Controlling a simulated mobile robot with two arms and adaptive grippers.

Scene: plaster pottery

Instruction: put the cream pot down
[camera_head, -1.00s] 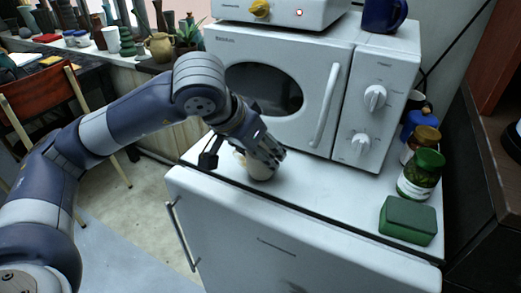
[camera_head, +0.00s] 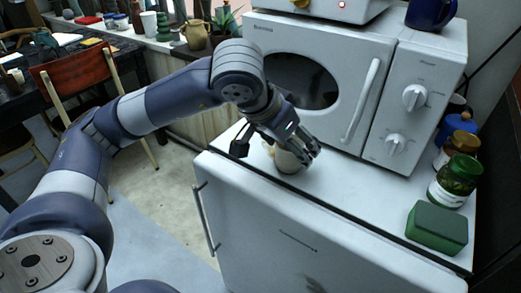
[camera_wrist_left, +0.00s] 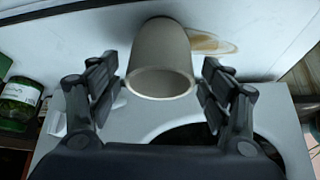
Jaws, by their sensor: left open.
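The cream pot (camera_head: 289,161) stands on the white top of the low fridge (camera_head: 350,188), in front of the microwave. In the left wrist view the pot (camera_wrist_left: 160,52) shows its open rim towards the camera. My left gripper (camera_head: 277,150) is at the pot, with its fingers partly covering it in the head view. In the left wrist view the fingers of this gripper (camera_wrist_left: 160,82) are spread to either side of the pot, with a gap on each side. My right gripper is not in view.
The microwave (camera_head: 330,85) stands close behind the pot. A green sponge (camera_head: 437,228) and a green jar (camera_head: 455,181) are at the right end of the fridge top. The fridge's front edge is near the pot. Some top surface right of the pot is clear.

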